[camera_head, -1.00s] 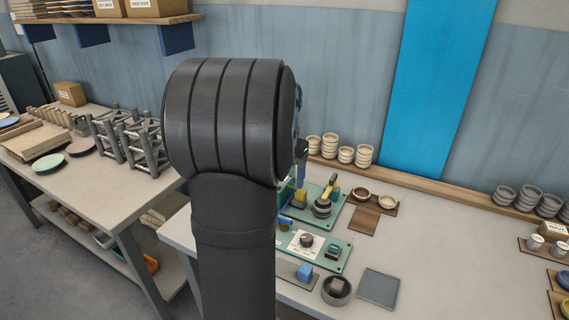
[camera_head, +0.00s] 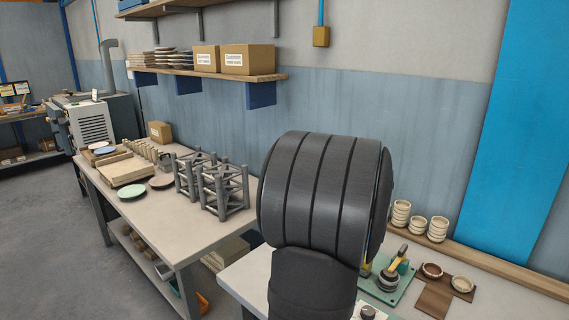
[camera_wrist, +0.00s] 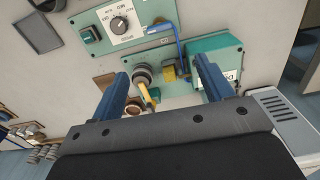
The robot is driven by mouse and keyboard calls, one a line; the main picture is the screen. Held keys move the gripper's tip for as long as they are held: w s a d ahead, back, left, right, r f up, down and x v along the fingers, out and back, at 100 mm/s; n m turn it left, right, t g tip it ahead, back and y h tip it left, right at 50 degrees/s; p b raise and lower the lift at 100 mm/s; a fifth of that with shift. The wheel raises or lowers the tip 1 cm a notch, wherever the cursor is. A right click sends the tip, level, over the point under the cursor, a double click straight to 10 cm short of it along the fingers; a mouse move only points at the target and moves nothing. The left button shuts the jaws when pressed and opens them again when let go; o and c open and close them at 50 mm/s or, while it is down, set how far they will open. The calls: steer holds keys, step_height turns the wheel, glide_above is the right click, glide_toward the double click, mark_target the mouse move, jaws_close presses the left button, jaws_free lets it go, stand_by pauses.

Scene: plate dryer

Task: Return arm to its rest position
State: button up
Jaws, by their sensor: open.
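My gripper (camera_wrist: 162,92) shows in the wrist view with its two blue fingers wide apart and nothing between them. It is above the work table, over a green plate (camera_wrist: 212,62) that carries a yellow-handled device (camera_wrist: 147,88) with a dark round base. The same device shows in the head view (camera_head: 390,277) just right of my arm. In the head view my dark arm (camera_head: 325,195) stands upright in front of the table and hides the gripper. I cannot tell the exact gap between the fingertips and the plate.
A dial panel (camera_wrist: 122,25) and a dark square tray (camera_wrist: 38,33) lie on the work table. At left a side table (camera_head: 200,238) bears grey racks (camera_head: 222,188) and plates. Stacked cups (camera_head: 419,226) stand on a ledge by the wall. Boxes (camera_head: 248,60) sit on a shelf.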

step_height(320, 180, down, 16)
steer(key=shift+r, duration=0.1)
stand_by(0.4)
step_height(320, 180, up, 17)
step_height(320, 180, down, 17)
steer(key=shift+f, duration=0.1)
steer(key=n, duration=0.8)
steer(key=shift+a, duration=0.15)
steer(key=n, duration=0.4)
steer(key=shift+a+n, duration=0.15)
steer(key=shift+n, duration=2.25)
